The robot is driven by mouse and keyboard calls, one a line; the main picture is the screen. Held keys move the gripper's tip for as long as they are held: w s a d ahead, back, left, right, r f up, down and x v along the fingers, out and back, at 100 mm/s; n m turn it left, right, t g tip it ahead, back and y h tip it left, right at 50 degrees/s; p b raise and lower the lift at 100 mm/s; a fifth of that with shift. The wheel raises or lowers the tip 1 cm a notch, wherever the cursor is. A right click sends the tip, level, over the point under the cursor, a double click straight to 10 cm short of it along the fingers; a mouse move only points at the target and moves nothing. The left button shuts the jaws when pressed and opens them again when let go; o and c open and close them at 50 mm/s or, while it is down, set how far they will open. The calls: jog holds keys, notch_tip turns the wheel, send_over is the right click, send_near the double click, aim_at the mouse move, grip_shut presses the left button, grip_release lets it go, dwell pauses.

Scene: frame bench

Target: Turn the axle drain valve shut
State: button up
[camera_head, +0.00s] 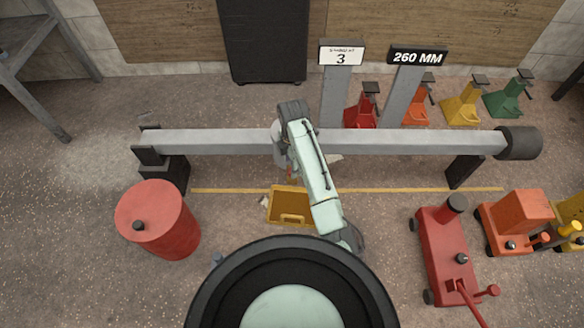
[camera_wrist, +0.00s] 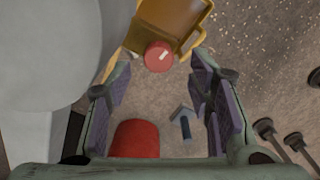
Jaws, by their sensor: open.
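In the wrist view a round red knob (camera_wrist: 158,56) with a white mark shows between the tips of my gripper (camera_wrist: 161,70). My gripper is open, its purple-padded fingers apart on either side; I cannot tell how far ahead the knob is. Which red part is the drain valve is not clear. The grey axle beam (camera_head: 400,142) spans the head view, with a rounded housing (camera_head: 279,143) in the middle. My arm hides the gripper and valve there.
A yellow tray (camera_head: 289,205) lies on the floor below the axle and beyond the knob in the wrist view (camera_wrist: 172,15). A red drum (camera_head: 158,220) stands at left. A red jack (camera_head: 445,255) stands at right, and black stands (camera_head: 163,170) support the beam.

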jog(key=shift+f, duration=1.75)
jog(key=shift+c, duration=0.6)
grip_shut()
